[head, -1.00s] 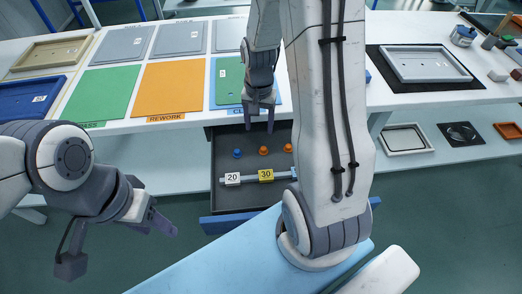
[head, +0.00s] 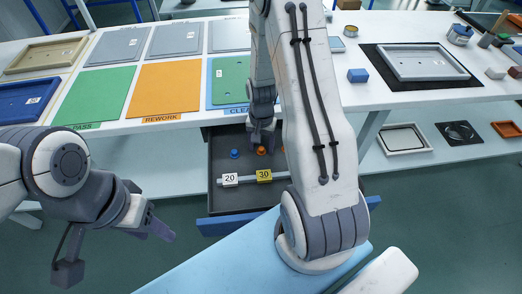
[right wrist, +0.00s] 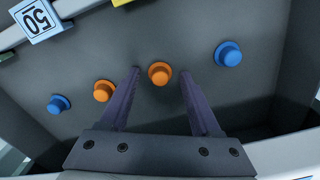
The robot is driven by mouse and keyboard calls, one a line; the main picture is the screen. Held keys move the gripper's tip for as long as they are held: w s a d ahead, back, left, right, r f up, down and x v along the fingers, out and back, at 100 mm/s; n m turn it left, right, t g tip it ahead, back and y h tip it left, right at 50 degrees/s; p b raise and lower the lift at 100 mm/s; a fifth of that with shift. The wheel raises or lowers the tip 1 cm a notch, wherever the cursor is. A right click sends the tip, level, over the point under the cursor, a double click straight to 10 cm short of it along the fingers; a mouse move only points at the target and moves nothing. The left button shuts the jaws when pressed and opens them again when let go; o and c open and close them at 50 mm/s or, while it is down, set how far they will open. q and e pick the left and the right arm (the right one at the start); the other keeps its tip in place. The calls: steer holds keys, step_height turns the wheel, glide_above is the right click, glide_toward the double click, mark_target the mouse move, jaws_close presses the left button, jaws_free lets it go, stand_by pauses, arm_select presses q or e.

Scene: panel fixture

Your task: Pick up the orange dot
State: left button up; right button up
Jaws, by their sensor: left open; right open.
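An orange dot (right wrist: 159,73), a round knob-like piece, sits on the dark drawer floor between the open fingers of my right gripper (right wrist: 160,78) in the right wrist view; no finger is seen touching it. In the head view my right gripper (head: 262,141) reaches down into the drawer, with an orange dot (head: 261,151) just below its tips. A second orange dot (right wrist: 104,90) lies left of the fingers in the wrist view. My left gripper (head: 158,229) hangs in front of the table, left of the drawer, away from the dots.
The open drawer (head: 226,197) also holds a blue dot (head: 234,153); the wrist view shows blue dots at left (right wrist: 58,104) and right (right wrist: 228,54). My right arm hides the drawer's right part.

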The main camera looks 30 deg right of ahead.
jaws_close()
stand_by(0.3)
